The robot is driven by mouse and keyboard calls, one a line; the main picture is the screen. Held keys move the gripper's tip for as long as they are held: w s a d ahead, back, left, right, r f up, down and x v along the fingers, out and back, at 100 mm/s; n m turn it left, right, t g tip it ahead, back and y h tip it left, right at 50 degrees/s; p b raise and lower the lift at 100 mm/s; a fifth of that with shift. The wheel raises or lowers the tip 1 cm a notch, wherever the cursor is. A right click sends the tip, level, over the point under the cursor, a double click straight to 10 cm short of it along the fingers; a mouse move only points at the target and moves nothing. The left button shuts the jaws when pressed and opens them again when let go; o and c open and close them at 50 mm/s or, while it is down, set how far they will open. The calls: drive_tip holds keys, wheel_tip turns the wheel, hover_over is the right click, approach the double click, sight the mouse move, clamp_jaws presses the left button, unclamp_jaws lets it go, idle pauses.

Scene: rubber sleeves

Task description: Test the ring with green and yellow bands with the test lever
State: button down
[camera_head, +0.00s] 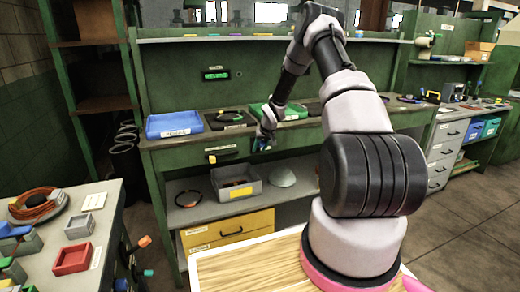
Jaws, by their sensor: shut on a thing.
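My gripper (264,141) is at the front edge of the green workbench (190,150), in front of the green tray (291,113). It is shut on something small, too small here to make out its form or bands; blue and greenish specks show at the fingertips. I cannot pick out a ring with green and yellow bands for sure. A dark ring (229,116) lies in a black tray (213,125) on the bench. A lit green display (216,75) is on the bench's back panel. I cannot make out a test lever for sure.
A blue tray (174,133) stands left on the bench. The lower shelf holds a ring (189,199), a grey bin (237,190) and a pale dome (282,177). A side table (100,255) with a red tray (73,259) is at left.

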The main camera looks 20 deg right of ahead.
drive_tip(key=shift+w+r, duration=0.1)
drive_tip(key=shift+c, duration=2.2)
unclamp_jaws()
drive_tip(key=a+v, duration=0.1)
drive_tip(key=v, duration=0.9)
drive_tip(key=shift+s+d+r, duration=0.25)
drive_tip(key=shift+d+r, duration=0.05)
drive_tip(key=shift+d, duration=0.25)
drive_tip(key=shift+r, duration=0.1)
drive_tip(key=s+a+r+m+h, duration=0.1)
drive_tip(key=s+a+r, duration=0.2)
drive_tip(key=s+r, duration=0.7)
drive_tip(key=s+a+r+h, duration=0.15)
drive_tip(key=s+r, duration=0.45)
drive_tip(key=r, duration=0.8)
drive_tip(key=s+a+r+m+y, duration=0.1)
drive_tip(key=s+a+r, duration=0.2)
drive_tip(key=s, duration=0.9)
drive_tip(key=s+a+r+m+t+y, duration=0.1)
drive_tip(key=s+a+r, duration=0.3)
drive_tip(key=s, duration=0.8)
drive_tip(key=shift+s+a+r+y, duration=0.25)
drive_tip(key=shift+s+r+y, duration=0.15)
drive_tip(key=shift+r+y, duration=0.4)
